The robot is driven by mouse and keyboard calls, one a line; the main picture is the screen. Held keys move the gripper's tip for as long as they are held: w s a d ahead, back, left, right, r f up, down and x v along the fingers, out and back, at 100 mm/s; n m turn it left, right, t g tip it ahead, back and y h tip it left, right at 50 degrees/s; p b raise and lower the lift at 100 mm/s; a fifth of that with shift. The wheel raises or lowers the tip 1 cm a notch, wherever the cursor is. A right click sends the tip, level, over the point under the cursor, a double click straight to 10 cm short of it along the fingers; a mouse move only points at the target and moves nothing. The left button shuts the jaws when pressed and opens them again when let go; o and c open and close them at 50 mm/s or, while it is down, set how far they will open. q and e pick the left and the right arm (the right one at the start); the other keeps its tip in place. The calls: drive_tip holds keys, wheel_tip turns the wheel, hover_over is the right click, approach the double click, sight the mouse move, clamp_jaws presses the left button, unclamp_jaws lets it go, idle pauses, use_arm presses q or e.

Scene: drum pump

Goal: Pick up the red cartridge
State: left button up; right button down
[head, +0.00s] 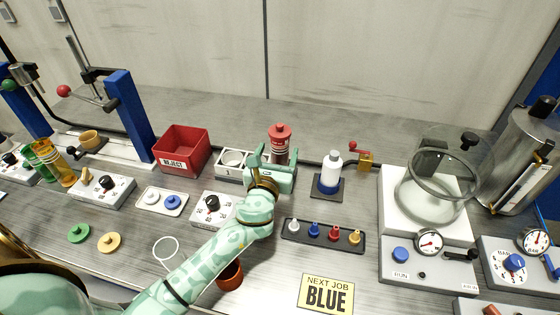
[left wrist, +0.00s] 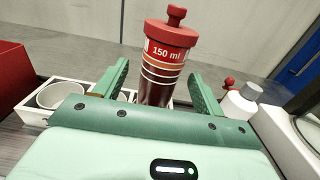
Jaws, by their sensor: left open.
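The red cartridge (head: 280,137) stands upright in the white holder (head: 230,165), with a red knobbed cap and a clear, ringed body. In the left wrist view the cartridge (left wrist: 166,62) shows a "150 ml" label and rises between the two fingers. My left gripper (head: 269,160) is open around its lower body, with a finger on each side; in the left wrist view the gripper (left wrist: 157,90) shows a gap at both sides. The cartridge's bottom is hidden behind the gripper. My right gripper is not in view.
A red reject bin (head: 182,150) stands to the left of the holder. A white bottle (head: 331,168) stands close to the right. A tray of colored nozzles (head: 323,236) and a "NEXT JOB BLUE" sign (head: 326,294) lie in front. A glass chamber (head: 441,188) stands further right.

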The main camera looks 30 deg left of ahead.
use_arm(q)
drive_tip(key=b+x, duration=0.1)
drive_tip(key=x, duration=0.4)
drive_tip(key=shift+f, duration=0.1)
drive_tip(key=shift+s, duration=0.1)
drive_tip(key=c, duration=1.5)
